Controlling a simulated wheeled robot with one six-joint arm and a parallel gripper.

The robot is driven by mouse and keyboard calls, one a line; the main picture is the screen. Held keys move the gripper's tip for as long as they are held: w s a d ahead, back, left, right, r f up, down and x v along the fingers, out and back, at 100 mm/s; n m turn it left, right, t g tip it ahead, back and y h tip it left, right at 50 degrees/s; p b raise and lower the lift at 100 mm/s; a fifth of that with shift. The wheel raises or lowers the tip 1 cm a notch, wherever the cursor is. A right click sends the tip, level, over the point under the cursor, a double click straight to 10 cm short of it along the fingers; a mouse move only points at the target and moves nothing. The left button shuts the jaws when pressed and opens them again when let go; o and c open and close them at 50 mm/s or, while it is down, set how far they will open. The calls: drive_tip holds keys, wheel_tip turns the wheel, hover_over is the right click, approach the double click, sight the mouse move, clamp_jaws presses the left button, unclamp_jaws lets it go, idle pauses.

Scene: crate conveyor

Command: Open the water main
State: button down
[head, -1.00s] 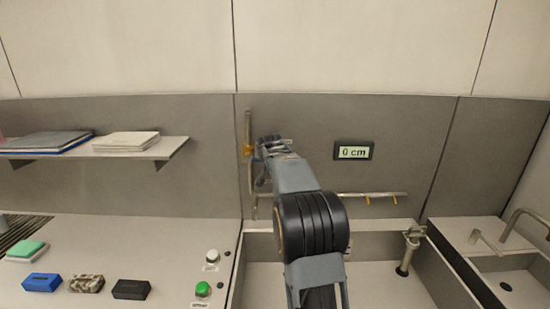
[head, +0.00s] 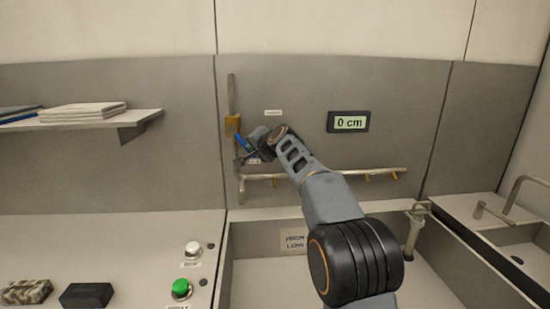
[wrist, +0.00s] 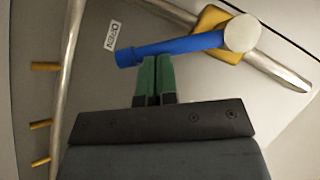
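The valve has a blue lever (wrist: 180,47) with a pale round hub (wrist: 242,33) on a yellow body (wrist: 215,20). The valve sits on the upright pipe (head: 231,95) at the left of the back wall; its yellow body (head: 232,124) and blue lever (head: 242,143) also show in the head view. My gripper (wrist: 152,58) has its green fingers together, with only a thin line between them. Their tips are at the lever's side near its free end. I cannot tell whether they touch it. In the head view my gripper (head: 250,156) is partly hidden by my wrist.
A horizontal pipe (head: 345,171) with yellow taps runs below a display (head: 348,122) reading 0 cm. A basin with a HIGH/LOW label (head: 294,241) lies beneath. A shelf (head: 100,119) and a counter with a green button (head: 181,289) are at left. A small label (wrist: 112,35) is near the lever.

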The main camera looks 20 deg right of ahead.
drive_tip(key=a+f+m+b, duration=0.1)
drive_tip(key=b, duration=0.2)
drive_tip(key=a+f+m+t+y+b, duration=0.1)
drive_tip(key=b, duration=0.2)
drive_tip(key=a+f+m+t+y+b, duration=0.1)
drive_tip(key=m+b, duration=0.1)
drive_tip(key=b, duration=0.1)
drive_tip(key=shift+w+a, duration=0.3)
drive_tip(key=shift+a, duration=0.2)
drive_tip(key=shift+f, duration=0.1)
drive_tip(key=s+d+b, duration=0.4)
drive_tip(key=s+d, duration=0.4)
drive_tip(key=s, duration=0.2)
drive_tip(key=shift+s+r, duration=0.2)
drive_tip(key=shift+s, duration=0.1)
